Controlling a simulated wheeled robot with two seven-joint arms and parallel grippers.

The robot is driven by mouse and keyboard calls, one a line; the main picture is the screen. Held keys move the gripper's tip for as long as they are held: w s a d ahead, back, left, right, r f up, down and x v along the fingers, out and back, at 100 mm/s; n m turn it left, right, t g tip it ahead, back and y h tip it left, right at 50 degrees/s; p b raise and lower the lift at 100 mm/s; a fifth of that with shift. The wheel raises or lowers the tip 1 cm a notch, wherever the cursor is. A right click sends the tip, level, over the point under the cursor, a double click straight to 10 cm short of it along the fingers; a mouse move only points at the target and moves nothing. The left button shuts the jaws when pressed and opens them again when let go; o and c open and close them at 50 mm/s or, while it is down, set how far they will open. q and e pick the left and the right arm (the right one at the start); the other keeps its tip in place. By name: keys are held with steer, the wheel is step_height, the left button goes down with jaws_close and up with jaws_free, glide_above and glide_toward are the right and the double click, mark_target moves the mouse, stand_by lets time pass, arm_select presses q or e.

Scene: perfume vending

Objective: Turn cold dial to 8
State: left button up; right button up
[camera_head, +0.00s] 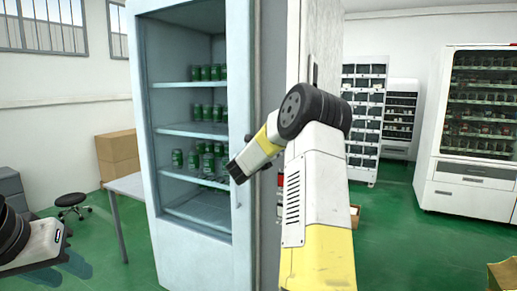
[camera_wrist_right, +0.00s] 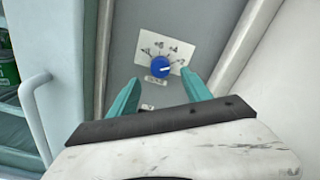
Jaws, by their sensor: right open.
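The cold dial (camera_wrist_right: 159,66) is a round blue knob on a white label plate (camera_wrist_right: 175,47) fixed to a grey panel. A light pointer mark on the knob points to the right. The numbers around it are too small to read surely. My right gripper (camera_wrist_right: 160,77) is open, its two teal fingers spread below and to either side of the dial, with nothing between them. In the head view my right arm reaches to the fridge's right side, and the dial is not visible there. My left gripper (camera_head: 62,247) is at the lower left, away from the fridge; its fingers do not show clearly.
The tall fridge (camera_head: 190,265) holds green cans on its shelves. A white door handle (camera_wrist_right: 36,115) stands left of my right gripper. A table (camera_head: 128,185), a stool (camera_head: 71,200) and cardboard boxes (camera_head: 118,155) are at the left. Vending machines (camera_head: 465,190) stand at the right.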

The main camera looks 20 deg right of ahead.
steer(key=x, duration=0.6)
steer(key=shift+w, duration=0.1)
steer(key=shift+c, duration=0.5)
jaws_close()
